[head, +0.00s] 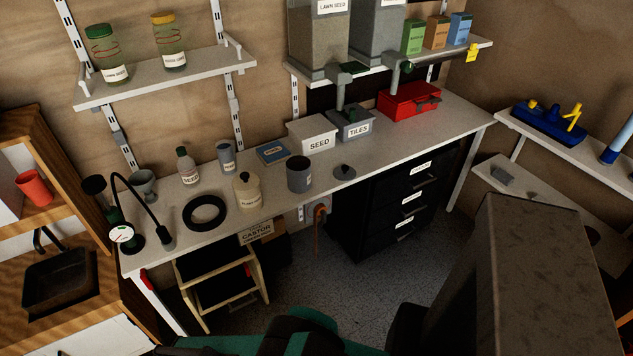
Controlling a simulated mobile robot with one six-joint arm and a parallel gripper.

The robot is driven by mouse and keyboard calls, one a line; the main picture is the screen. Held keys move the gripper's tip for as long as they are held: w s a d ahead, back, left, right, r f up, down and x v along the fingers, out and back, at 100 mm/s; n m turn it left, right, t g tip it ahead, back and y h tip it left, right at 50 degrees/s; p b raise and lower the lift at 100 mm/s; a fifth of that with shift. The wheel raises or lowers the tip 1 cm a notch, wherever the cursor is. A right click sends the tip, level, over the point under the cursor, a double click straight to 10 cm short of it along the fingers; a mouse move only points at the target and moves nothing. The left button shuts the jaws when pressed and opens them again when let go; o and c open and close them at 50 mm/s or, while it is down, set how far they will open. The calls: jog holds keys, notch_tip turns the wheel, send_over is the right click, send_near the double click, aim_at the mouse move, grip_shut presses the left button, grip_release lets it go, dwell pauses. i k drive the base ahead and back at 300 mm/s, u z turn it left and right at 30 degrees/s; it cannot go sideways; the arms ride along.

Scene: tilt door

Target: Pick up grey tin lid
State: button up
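The grey tin lid (344,172) lies on the light worktop near its front edge. It is dark grey and round, with a small knob on top. The grey tin (299,175) stands just to its left, apart from it, with its top open. My gripper's fingers do not show in the head view, so its place relative to the lid cannot be told. Nothing touches the lid that I can see.
A SEED box (313,136) and a TILES box (355,128) stand behind. Black drawers (405,205) are below right. The worktop (400,138) is clear right of the lid.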

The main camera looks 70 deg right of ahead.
aim_at(343, 173)
jog(key=u, duration=0.75)
jog(key=k, duration=0.3)
jog(key=u, duration=0.95)
jog(key=k, duration=1.4)
jog(key=z, duration=0.85)
jog(key=k, duration=0.6)
